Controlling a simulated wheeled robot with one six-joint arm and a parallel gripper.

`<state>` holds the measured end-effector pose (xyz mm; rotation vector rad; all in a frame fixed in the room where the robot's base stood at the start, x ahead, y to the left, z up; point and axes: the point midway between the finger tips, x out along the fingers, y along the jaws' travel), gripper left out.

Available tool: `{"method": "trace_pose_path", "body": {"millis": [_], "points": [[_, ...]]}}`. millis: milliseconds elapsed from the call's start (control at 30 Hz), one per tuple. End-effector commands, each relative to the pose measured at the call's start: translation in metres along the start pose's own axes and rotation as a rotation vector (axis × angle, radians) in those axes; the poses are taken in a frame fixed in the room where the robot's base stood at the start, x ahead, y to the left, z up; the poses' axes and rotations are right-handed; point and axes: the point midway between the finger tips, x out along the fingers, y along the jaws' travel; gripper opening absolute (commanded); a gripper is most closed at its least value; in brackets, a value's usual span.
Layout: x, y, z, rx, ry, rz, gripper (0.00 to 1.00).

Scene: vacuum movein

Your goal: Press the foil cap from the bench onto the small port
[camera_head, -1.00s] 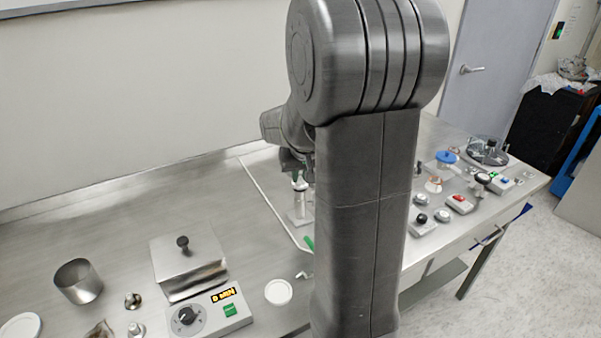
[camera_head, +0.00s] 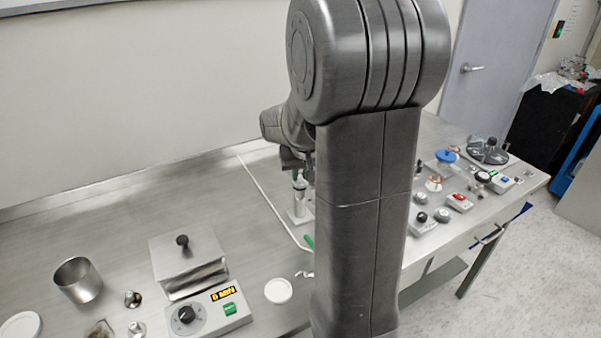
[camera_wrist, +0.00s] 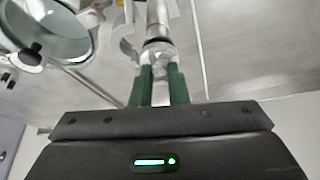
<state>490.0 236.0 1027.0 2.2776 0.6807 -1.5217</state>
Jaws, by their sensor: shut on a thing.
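My gripper (camera_wrist: 160,82) shows in the wrist view with its two green fingers shut on a small silvery piece, which looks like the foil cap (camera_wrist: 157,57). Just beyond the fingertips is a shiny metal post (camera_wrist: 158,20), in line with the held piece. Whether the piece touches the post or sits on it I cannot tell. In the head view a pale upright post on a small base (camera_head: 299,207) stands on the bench, just below my wrist. My arm hides part of that area, and the fingertips and cap are not clear there. I cannot tell which part is the small port.
On the bench (camera_head: 110,220) stand a metal cup (camera_head: 78,280), a lidded metal box (camera_head: 187,262), a timer unit (camera_head: 210,310) and a white round dish (camera_head: 278,290). Several button boxes and knobs (camera_head: 459,202) crowd the right end. A round glass vessel (camera_wrist: 55,30) is beside the post.

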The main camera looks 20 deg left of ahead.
Motion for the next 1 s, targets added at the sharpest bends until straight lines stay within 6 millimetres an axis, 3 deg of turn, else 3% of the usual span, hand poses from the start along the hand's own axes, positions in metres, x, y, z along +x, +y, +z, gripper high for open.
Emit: {"method": "trace_pose_path", "body": {"millis": [1000], "points": [[0.0067, 0.0000, 0.0029, 0.000, -0.001, 0.000, 0.00]]}}
